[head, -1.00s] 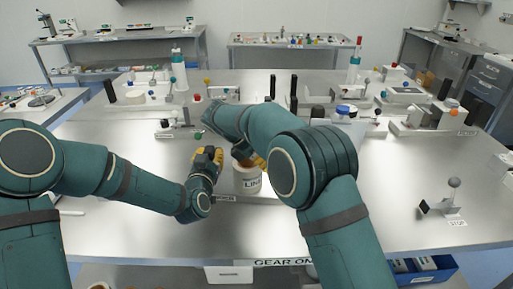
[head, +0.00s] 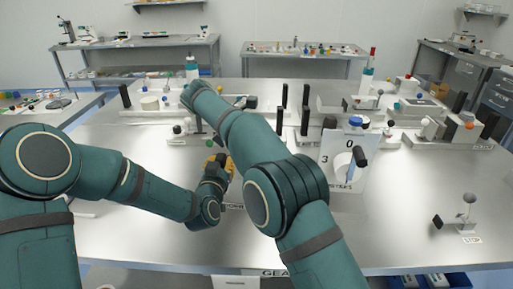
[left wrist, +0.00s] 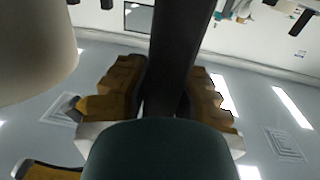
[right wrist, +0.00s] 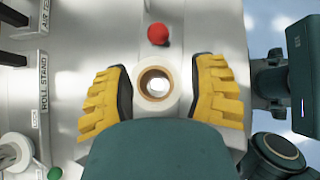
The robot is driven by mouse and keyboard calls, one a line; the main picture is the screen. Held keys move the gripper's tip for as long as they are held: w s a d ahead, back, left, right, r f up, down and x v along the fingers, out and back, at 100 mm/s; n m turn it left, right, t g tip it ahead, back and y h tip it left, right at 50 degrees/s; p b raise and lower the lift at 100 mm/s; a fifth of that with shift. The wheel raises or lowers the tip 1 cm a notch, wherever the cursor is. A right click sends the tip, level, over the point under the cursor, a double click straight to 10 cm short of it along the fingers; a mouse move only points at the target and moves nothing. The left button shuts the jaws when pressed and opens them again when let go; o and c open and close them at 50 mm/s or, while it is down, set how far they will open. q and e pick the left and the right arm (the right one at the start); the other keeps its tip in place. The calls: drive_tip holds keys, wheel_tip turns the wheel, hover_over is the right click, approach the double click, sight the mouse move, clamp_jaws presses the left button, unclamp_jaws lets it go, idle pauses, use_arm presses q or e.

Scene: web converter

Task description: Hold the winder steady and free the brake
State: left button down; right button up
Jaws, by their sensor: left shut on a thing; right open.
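My left gripper (head: 222,165) has yellow fingers and is just behind a small label (head: 235,207) that seems to read WINDER, partly cut off by my right arm. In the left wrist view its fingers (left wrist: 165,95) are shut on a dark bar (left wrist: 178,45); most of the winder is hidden. My right arm reaches forward in the head view, and its gripper is hidden there. In the right wrist view the right gripper (right wrist: 160,95) is open, its fingers either side of a white roll with a brown core (right wrist: 175,98), not visibly gripping it. I cannot make out the brake.
A red ball knob (right wrist: 158,34) is near the roll. The labels ROLL STAND (right wrist: 44,82) and LOCK and a green knob (right wrist: 54,173) lie left. A white dial panel (head: 325,170) stands right of my right arm.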

use_arm(q)
drive_tip(key=shift+f, duration=0.2)
idle(0.7)
drive_tip(key=c, duration=0.9)
unclamp_jaws()
drive_tip(key=shift+r, duration=0.15)
drive_tip(key=shift+r, duration=0.1)
drive_tip(key=s, duration=0.8)
drive_tip(key=s+a, duration=0.1)
drive_tip(key=s, duration=0.3)
drive_tip(key=shift+a, duration=0.1)
